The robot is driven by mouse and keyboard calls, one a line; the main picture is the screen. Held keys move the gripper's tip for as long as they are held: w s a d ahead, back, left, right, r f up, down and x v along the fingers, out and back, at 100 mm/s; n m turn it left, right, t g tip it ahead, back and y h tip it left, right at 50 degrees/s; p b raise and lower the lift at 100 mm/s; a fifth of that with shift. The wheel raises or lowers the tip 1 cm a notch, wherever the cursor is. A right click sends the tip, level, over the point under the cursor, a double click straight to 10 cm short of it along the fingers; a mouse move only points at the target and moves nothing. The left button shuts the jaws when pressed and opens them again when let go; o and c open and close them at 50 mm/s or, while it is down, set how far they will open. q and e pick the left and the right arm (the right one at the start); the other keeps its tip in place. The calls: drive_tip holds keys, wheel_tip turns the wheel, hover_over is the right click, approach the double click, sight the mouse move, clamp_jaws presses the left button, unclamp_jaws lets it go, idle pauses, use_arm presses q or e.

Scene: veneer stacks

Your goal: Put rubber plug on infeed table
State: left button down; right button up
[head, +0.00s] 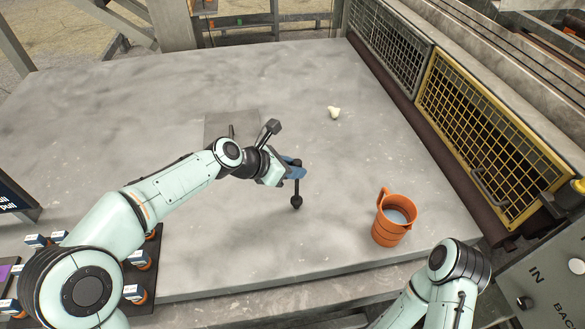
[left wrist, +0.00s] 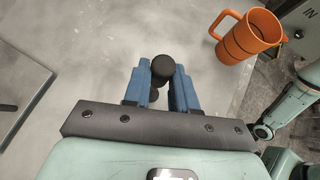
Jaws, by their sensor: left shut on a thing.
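The black rubber plug (head: 296,201) is held in my left gripper (head: 293,172), whose blue fingers are shut on it. In the left wrist view, the plug's round dark end (left wrist: 163,68) shows between the blue fingers (left wrist: 162,88), with another dark part below it. The plug hangs over the grey infeed table (head: 330,180); I cannot tell whether its lower end touches the surface. My right arm shows at the lower right of the head view, but its gripper is not seen.
An orange jug (head: 392,222) stands right of my left gripper. A small pale lump (head: 334,113) lies farther back. A flat grey plate (head: 231,125) lies behind my left forearm. The table's middle is mostly clear.

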use_arm(q)
drive_tip(key=shift+w, duration=0.1)
drive_tip(key=c, duration=0.9)
unclamp_jaws()
drive_tip(key=shift+f, duration=0.1)
drive_tip(key=v, duration=1.2)
